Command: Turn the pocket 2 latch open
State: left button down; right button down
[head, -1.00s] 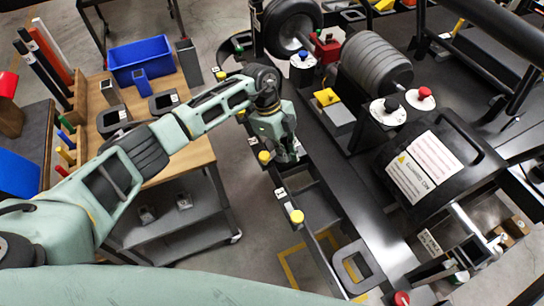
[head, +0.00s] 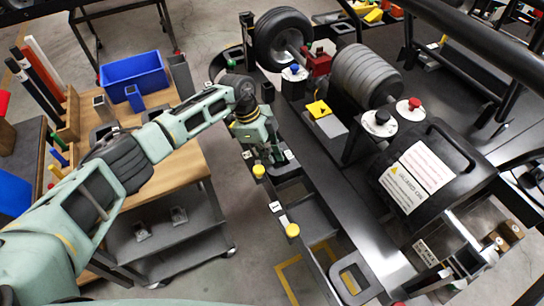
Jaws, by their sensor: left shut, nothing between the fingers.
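Yellow latch knobs stand along the left edge of the black kart stand (head: 318,228). One yellow knob (head: 258,171) is just below and left of my left gripper (head: 272,157), and another yellow knob (head: 292,230) is further down the rail. My left gripper is shut and empty, pointing down over the rail's pockets. It appears apart from the nearer knob; contact with the rail is unclear. White tags by the knobs are too small to read, so I cannot tell which knob is pocket 2's. My arm and gripper cover the rail further up. My right gripper is out of view.
A wooden-topped cart (head: 180,160) with a blue bin (head: 136,69) stands left of the kart stand. A black guard box (head: 425,175), a grey ribbed cylinder (head: 365,78) and a black wheel (head: 284,38) are to the right and above. Floor shows between cart and stand.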

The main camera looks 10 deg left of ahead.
pick_arm(q)
jog(key=shift+w+a, duration=0.1)
jog(key=shift+a, duration=0.15)
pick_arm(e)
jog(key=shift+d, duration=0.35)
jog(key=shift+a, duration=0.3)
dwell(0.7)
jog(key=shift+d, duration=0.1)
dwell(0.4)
